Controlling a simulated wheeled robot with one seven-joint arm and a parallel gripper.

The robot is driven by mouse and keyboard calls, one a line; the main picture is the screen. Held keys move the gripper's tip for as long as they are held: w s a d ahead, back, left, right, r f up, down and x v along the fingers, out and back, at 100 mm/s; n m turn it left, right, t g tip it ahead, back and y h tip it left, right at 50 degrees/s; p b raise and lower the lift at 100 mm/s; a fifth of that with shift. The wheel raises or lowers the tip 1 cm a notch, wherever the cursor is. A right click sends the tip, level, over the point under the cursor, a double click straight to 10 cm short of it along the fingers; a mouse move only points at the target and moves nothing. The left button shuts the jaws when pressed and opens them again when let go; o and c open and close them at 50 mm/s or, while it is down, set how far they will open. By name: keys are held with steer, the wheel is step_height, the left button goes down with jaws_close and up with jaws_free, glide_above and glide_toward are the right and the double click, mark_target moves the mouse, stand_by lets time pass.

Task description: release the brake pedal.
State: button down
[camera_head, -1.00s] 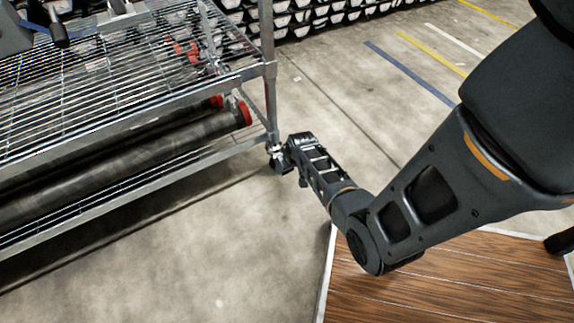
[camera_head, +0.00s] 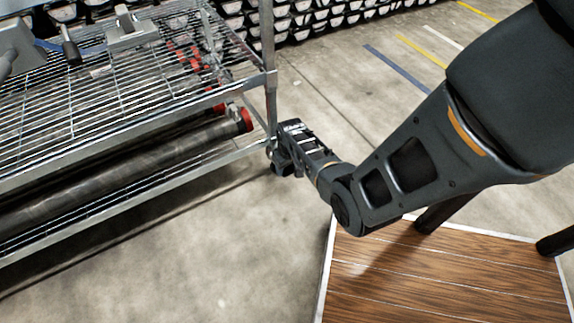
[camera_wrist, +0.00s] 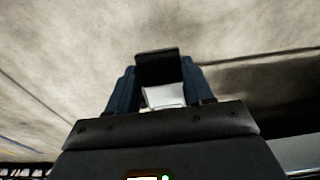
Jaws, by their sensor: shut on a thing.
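My gripper (camera_head: 282,160) is low by the foot of the wire rack's near corner post (camera_head: 271,105). In the wrist view its two blue fingers (camera_wrist: 158,85) are closed on a small dark plate (camera_wrist: 158,66), which looks like the brake pedal. A pale piece (camera_wrist: 163,96) shows between the fingers, below the plate. In the head view my gripper hides the pedal and most of the foot, so the pedal's angle cannot be told.
The wire rack (camera_head: 110,143) fills the left side, with dark tubes (camera_head: 150,160) with red ends on its lower level and metal tools on top. A wooden surface (camera_head: 440,275) lies below my arm. Bare concrete (camera_head: 200,260) lies in front of the rack.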

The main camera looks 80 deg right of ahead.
steer(key=shift+w+d+r+g+y, duration=0.2)
steer(key=shift+r+g+y, duration=0.4)
steer(key=shift+g+y, duration=0.3)
steer(key=shift+c, duration=2.2)
jaws_free()
step_height(320, 180, up, 8)
steer(key=p, duration=0.4)
steer(key=shift+w+d, duration=0.3)
steer(key=shift+f, duration=0.15)
